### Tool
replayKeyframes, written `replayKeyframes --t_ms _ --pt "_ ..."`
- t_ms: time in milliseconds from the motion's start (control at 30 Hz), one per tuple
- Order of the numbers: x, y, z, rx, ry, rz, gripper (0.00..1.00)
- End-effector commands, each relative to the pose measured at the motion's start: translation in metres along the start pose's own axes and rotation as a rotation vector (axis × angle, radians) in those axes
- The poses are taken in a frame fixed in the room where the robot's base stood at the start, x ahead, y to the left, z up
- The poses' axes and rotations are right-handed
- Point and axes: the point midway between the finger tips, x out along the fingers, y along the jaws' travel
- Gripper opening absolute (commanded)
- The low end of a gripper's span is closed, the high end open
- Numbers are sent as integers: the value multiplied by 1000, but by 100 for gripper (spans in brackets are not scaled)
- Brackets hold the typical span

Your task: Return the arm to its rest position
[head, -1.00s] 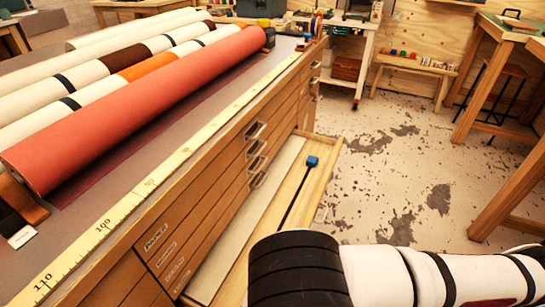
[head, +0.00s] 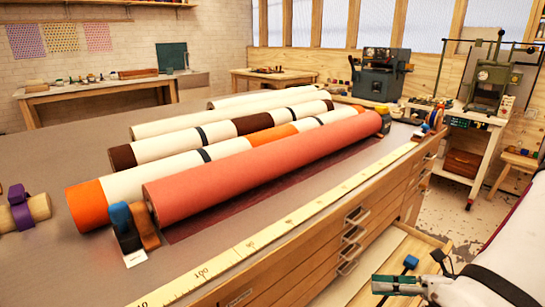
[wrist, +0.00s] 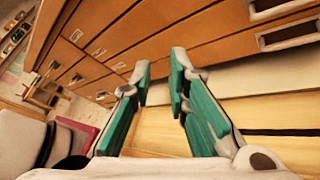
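My arm reaches in from the right edge of the head view, with white links and dark bands. My gripper (head: 398,285) is at the lower right there, in front of the open drawer of the wooden cabinet. In the wrist view my gripper (wrist: 160,72) shows two teal-padded fingers apart, with nothing between them. It faces the drawer fronts (wrist: 120,35), and the open drawer (wrist: 270,120) lies at the right of that view. The gripper touches nothing that I can see.
The cabinet top (head: 60,270) bears several rolls, the nearest a coral roll (head: 265,165). A yellow measuring strip (head: 290,230) runs along its front edge. The open drawer (head: 405,250) juts out and holds a blue-ended tool (head: 410,262). Speckled floor (head: 450,215) is clear beyond.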

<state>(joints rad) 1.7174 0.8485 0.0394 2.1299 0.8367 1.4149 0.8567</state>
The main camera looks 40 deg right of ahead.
Motion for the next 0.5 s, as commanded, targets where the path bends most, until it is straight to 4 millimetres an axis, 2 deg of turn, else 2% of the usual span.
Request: replayKeyframes --t_ms 33,200,333,500 --pt "14 14 14 -87 91 38 16" --pt "54 64 41 -369 345 175 16" --pt "80 104 52 -595 521 294 16" --pt "106 158 57 -902 725 468 16"
